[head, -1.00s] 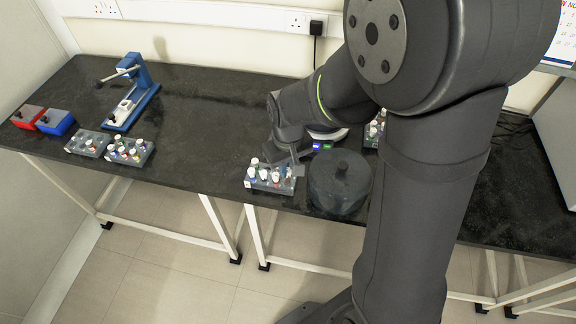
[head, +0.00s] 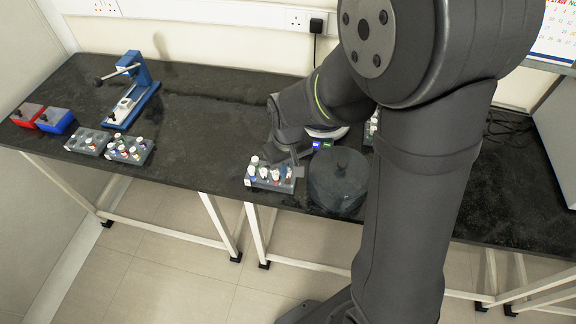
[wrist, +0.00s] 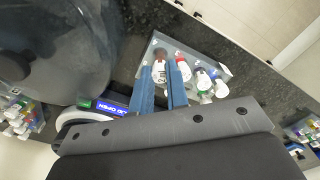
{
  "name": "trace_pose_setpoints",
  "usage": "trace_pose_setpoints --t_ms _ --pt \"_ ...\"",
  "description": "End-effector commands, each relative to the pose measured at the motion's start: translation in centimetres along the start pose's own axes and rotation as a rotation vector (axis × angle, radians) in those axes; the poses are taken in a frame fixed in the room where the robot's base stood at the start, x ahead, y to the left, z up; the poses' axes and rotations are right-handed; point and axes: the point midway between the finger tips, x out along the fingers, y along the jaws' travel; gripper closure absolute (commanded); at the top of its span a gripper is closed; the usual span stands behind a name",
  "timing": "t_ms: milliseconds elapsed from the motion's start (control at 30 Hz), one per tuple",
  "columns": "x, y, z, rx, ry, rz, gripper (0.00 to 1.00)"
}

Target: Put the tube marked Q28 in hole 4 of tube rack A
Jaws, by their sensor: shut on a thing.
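My gripper (wrist: 166,74) points down at a grey tube rack (wrist: 222,67) in the wrist view. Its two blue fingers are shut on a tube with a pale cap and a reddish band (wrist: 159,71), at the rack's end. I cannot tell whether this tube stands in a hole or is clear of it. Several white-capped tubes (wrist: 204,80) stand in the same rack beside the fingers. In the head view this rack (head: 270,184) is at the bench's front edge, with the gripper at its right end. No tube marks or rack letters are readable, so Q28 cannot be told.
A dark round machine (head: 338,184) stands close to the right of the rack. Two more racks (head: 88,141) (head: 131,151), red (head: 27,114) and blue (head: 55,120) boxes and a blue press (head: 140,82) are at the left. The middle bench is clear.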

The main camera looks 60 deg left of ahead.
Motion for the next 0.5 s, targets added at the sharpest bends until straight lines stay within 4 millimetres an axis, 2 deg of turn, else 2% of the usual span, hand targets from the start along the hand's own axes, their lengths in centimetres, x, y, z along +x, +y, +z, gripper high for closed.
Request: trace_pose_setpoints --t_ms 500 --pt "1.6 0.0 0.1 0.0 -0.001 0.0 1.0"
